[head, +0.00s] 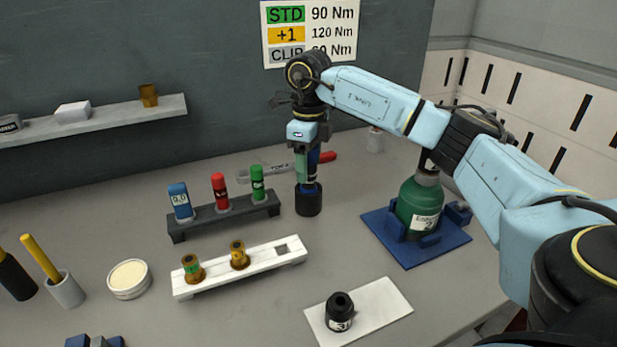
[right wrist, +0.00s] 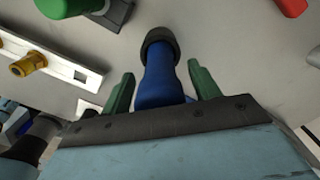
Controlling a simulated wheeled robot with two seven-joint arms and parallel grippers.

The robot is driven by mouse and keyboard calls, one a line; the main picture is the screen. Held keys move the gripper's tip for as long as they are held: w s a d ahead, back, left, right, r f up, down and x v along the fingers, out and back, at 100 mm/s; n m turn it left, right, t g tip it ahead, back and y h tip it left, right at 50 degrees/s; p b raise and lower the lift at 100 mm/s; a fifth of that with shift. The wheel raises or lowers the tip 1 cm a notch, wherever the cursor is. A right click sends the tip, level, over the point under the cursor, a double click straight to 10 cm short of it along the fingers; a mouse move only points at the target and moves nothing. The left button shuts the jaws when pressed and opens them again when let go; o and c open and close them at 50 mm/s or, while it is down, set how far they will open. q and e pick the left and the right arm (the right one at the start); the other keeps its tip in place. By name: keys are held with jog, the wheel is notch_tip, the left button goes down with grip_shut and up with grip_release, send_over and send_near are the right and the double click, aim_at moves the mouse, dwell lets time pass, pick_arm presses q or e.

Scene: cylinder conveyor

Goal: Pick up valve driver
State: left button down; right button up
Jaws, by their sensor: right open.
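A blue tool with a dark round end, which I take to be the valve driver (head: 309,190), stands upright on the table right of the dark rack. It also shows in the right wrist view (right wrist: 160,85). My right gripper (head: 307,172) points down over it from above. In the right wrist view the green fingers of the right gripper (right wrist: 161,72) are open, one on each side of the blue body, with gaps visible. The upper part of the tool is partly hidden by the gripper in the head view. My left gripper is not in view.
A dark rack (head: 225,217) with blue, red and green capped cylinders stands close on the left. A white rack (head: 240,272) holds two brass fittings. A green bottle (head: 419,207) sits in a blue holder at right.

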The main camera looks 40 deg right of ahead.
jog(key=shift+f, duration=0.55)
grip_shut()
jog(key=shift+r, duration=0.15)
